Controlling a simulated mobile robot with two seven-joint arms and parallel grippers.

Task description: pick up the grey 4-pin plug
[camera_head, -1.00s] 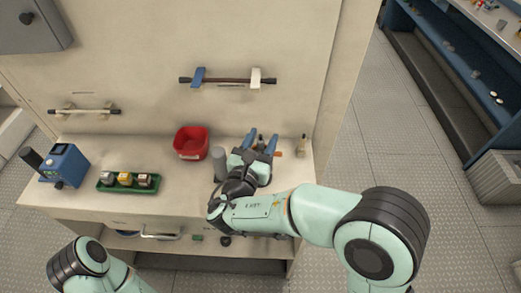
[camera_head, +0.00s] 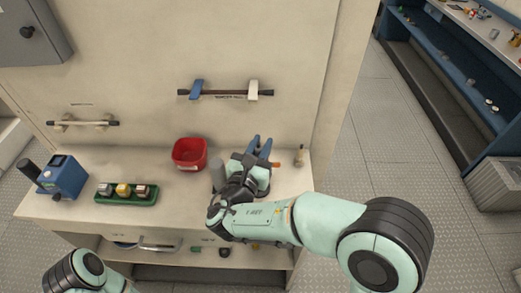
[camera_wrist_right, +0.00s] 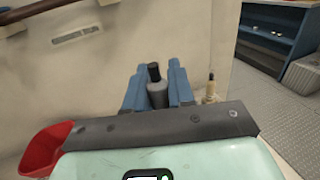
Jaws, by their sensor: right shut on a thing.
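My right gripper (camera_head: 260,147) is over the right part of the counter, its blue fingers close together. In the right wrist view the fingers (camera_wrist_right: 158,90) are shut on a grey cylindrical piece with a black end, which looks like the grey plug (camera_wrist_right: 157,94). Its pins cannot be seen, and its lower part is hidden behind the gripper body. In the head view the gripper hides the held piece. I cannot tell whether it is clear of the counter. My left gripper is out of view; only part of that arm shows at bottom left.
A grey cylinder (camera_head: 218,174) stands just left of the right gripper. A red bin (camera_head: 189,164), a green tray (camera_head: 127,199) with small blocks and a blue device (camera_head: 64,177) are farther left. A small bottle (camera_head: 299,156) stands to the right. A handled bar (camera_head: 225,93) is on the wall.

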